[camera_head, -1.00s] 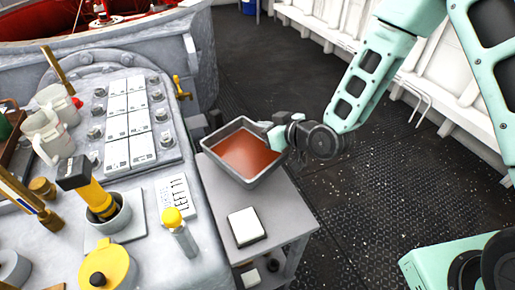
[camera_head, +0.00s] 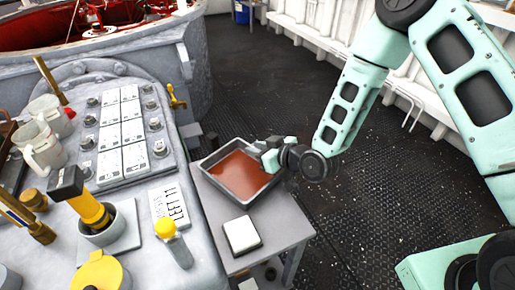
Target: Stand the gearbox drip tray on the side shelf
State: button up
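The drip tray (camera_head: 222,187) is a dark grey rectangular pan with reddish-brown liquid (camera_head: 238,174) in it. It is roughly level over the back part of the side shelf (camera_head: 290,222), a small grey table beside the machine. I cannot tell whether its base touches the shelf top. My gripper (camera_head: 268,154) is at the tray's right rim and appears shut on it. The fingertips are small and partly hidden by the wrist and rim.
A white-topped block (camera_head: 241,235) sits on the shelf in front of the tray. The deck (camera_head: 375,190) to the right is clear.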

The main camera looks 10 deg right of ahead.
jog(key=shift+r, duration=0.1)
jog(key=shift+r, duration=0.1)
jog(key=p+v, duration=0.1)
jog(key=v, duration=0.9)
jog(key=shift+r, duration=0.2)
jog(key=s+r+g+h, duration=0.4)
jog(key=s+r, duration=0.4)
jog(key=s, duration=0.3)
jog(key=s+r+g+h+p, duration=0.1)
jog(key=s+r+g+h, duration=0.3)
jog(key=s, duration=0.8)
notch_tip(320, 180, up, 4)
jog(key=g, duration=0.2)
jog(key=shift+s+g+p, duration=0.2)
jog(key=shift+g+p, duration=0.1)
jog(key=shift+a+r, duration=0.1)
jog(key=shift+a, duration=0.05)
notch_tip(320, 180, up, 5)
jog(key=p, duration=0.5)
